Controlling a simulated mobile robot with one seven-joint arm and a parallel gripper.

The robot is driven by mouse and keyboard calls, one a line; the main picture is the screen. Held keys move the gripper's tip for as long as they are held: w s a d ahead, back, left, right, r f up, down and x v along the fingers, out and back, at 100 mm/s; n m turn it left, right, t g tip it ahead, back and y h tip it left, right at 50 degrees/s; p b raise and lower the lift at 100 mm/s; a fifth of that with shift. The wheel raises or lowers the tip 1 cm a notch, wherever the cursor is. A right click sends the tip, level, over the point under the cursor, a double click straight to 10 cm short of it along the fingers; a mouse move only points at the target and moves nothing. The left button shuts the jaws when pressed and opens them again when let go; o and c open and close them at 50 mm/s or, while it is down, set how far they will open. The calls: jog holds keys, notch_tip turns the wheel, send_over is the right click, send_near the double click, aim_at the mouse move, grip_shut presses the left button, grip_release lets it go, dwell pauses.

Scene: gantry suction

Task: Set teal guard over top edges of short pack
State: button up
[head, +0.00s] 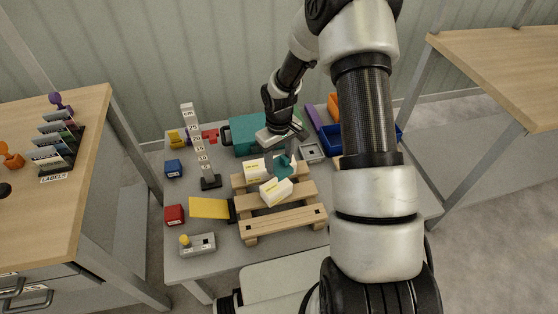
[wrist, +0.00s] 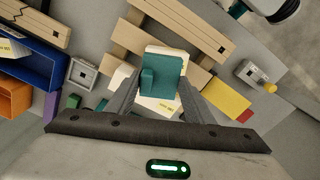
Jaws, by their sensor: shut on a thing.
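My gripper (head: 284,156) is shut on the teal guard (head: 285,169) and holds it over the wooden pallet (head: 283,222). In the wrist view the guard (wrist: 161,78) sits between the two fingers (wrist: 159,84). Cream packs with yellow labels stand on the pallet: one at the left (head: 255,170) and one nearer the front (head: 276,192). In the wrist view a cream pack edge (wrist: 170,49) shows just past the guard, and more cream surface (wrist: 153,105) shows behind it. I cannot tell whether the guard touches a pack. The pack heights are hard to compare.
A numbered height post (head: 198,145) stands left of the pallet, with a yellow plate (head: 209,208) in front of it. Red (head: 174,214) and blue (head: 173,168) blocks and a grey fixture (head: 198,244) lie along the left. A blue bin (head: 388,135) stands at the right.

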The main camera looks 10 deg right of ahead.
aim_at(279, 167)
jog(key=shift+f+b, duration=2.25)
jog(key=shift+f, duration=0.65)
jog(key=shift+f+b, duration=1.25)
jog(key=shift+f, duration=0.3)
jog(key=o, duration=1.1)
jog(key=shift+r, duration=0.1)
notch_tip(279, 167, up, 17)
jog(key=p, duration=0.3)
jog(key=shift+r+p, duration=0.2)
jog(key=shift+p, duration=0.2)
